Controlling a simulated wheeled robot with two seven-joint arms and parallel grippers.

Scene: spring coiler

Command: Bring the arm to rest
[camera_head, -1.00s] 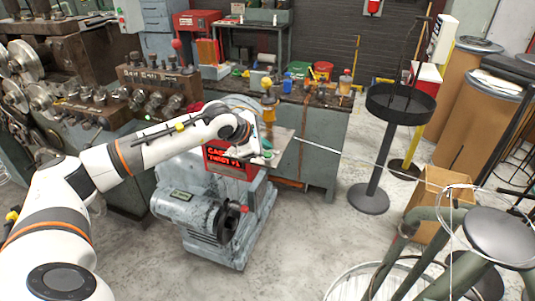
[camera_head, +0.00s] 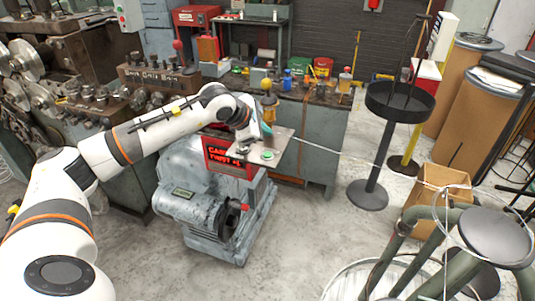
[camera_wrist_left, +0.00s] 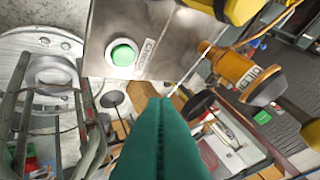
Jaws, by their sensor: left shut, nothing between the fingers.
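My left arm reaches in from the left in the head view. Its gripper (camera_head: 264,131) hangs above the steel plate (camera_head: 276,143) on top of the grey machine. In the left wrist view its teal fingers (camera_wrist_left: 162,108) are pressed together and empty. A round green button (camera_wrist_left: 123,55) sits on the steel plate, ahead and left of the fingertips; it also shows in the head view (camera_head: 267,155). The fingers look apart from the button. My right gripper is out of view.
A yellow-orange oiler (camera_wrist_left: 245,75) stands close right of the fingers. The grey machine (camera_head: 190,205) with a red sign (camera_head: 222,155) is below my arm. A thin wire (camera_head: 340,158) runs right from the plate. A round black stand (camera_head: 400,103) and green stools (camera_head: 498,235) are at right.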

